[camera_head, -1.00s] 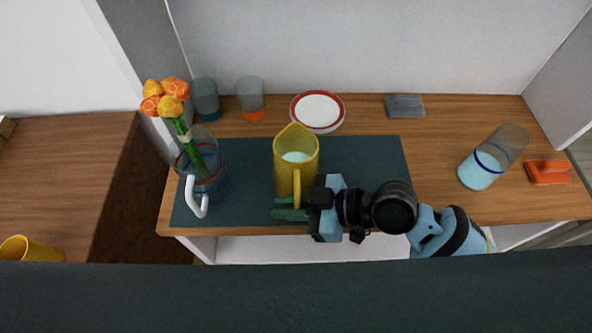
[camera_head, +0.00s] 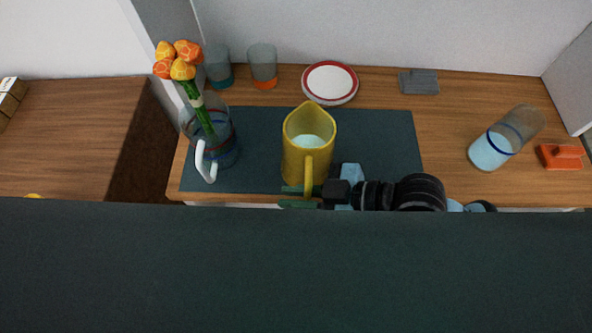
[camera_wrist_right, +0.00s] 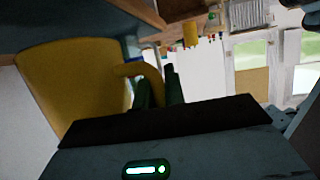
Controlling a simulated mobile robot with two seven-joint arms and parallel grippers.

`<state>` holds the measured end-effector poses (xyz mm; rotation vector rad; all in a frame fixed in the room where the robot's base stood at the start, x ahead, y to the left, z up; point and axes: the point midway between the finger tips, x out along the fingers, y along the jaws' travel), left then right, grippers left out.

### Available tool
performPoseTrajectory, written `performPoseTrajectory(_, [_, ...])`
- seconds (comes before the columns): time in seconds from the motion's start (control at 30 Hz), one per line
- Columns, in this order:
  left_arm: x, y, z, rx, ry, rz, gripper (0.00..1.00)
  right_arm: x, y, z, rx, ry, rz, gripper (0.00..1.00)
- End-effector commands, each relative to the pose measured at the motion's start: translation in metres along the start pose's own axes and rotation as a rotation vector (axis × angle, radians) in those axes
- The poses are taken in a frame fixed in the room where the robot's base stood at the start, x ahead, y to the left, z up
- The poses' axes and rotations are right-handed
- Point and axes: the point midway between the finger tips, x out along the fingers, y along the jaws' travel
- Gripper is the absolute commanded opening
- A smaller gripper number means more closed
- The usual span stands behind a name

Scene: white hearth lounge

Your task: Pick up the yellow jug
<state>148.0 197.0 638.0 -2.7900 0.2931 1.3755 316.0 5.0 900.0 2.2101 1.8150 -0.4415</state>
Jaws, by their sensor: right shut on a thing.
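The yellow jug (camera_head: 294,160) is upright over the front part of the dark mat (camera_head: 255,180), with pale blue contents inside. Its handle (camera_head: 308,172) faces me. My right gripper (camera_head: 299,197) comes in from the right and is shut on the handle. In the right wrist view the jug (camera_wrist_right: 72,85) fills the left side, and its handle (camera_wrist_right: 150,76) runs between the green fingers (camera_wrist_right: 160,90). The jug appears slightly above the mat, but its base is not clearly visible. My left gripper is not in view.

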Motion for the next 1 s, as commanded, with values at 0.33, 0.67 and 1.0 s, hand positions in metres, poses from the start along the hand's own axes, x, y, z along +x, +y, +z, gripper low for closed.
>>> performPoseTrajectory(0.33, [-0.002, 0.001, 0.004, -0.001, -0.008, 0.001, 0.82, -0.021, -0.076, -0.001, -0.002, 0.007, 0.0, 0.0])
performPoseTrajectory(0.67, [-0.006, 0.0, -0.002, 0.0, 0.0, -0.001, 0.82, -0.028, -0.1, -0.002, -0.004, 0.006, 0.002, 0.0])
performPoseTrajectory(1.0, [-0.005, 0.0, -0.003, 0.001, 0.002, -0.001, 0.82, -0.028, -0.101, -0.001, -0.004, 0.006, 0.002, 0.0])
